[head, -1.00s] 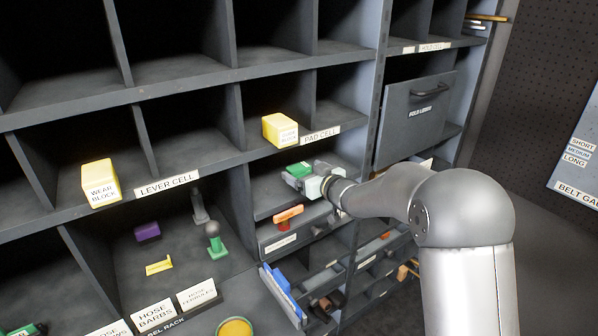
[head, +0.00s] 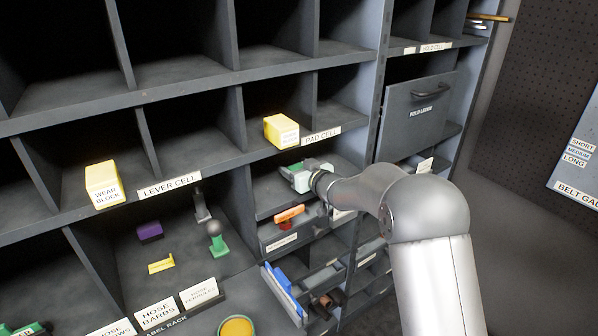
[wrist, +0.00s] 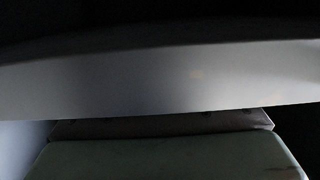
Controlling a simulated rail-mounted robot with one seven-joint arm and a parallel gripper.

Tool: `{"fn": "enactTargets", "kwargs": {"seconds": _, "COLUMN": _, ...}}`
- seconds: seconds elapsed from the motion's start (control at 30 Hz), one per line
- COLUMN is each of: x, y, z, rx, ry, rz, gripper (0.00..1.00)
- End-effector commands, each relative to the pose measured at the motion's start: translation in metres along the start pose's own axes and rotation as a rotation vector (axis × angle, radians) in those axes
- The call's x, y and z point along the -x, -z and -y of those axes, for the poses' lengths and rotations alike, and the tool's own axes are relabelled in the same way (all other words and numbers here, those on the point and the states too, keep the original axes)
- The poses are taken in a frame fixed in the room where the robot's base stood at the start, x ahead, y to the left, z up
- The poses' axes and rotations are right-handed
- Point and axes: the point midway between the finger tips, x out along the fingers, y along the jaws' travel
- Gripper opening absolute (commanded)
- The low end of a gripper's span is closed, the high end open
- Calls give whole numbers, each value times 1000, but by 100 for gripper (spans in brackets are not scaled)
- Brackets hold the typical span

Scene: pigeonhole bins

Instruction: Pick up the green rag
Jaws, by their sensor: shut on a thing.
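The green rag (head: 295,166) shows as a small green patch at the tip of my gripper (head: 290,174), inside the compartment below the pad cell label. My gripper reaches in from the right and is shut on the rag. The fingers and most of the rag are hidden by the gripper's pale body and the small size of the view. In the wrist view a pale green surface (wrist: 165,160) fills the bottom, with a grey band across the middle; the rag cannot be made out there.
The shelf above the gripper carries a yellow block (head: 281,131). An orange-handled item (head: 290,213) lies just below the gripper. Another yellow block (head: 103,181) stands at left. A closed drawer front (head: 416,115) is at upper right. Compartment walls are close around the gripper.

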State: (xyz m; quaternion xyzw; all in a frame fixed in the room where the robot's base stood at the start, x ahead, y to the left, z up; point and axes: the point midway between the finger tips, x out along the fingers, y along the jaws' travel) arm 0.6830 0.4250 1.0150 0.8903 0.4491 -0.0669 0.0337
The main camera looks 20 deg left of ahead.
Motion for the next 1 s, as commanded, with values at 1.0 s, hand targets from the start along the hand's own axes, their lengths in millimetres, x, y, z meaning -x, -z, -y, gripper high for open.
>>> {"fn": "enactTargets", "kwargs": {"seconds": 1.0, "x": 137, "y": 14, "z": -1, "rx": 1, "ry": -3, "rz": 0, "gripper": 41}}
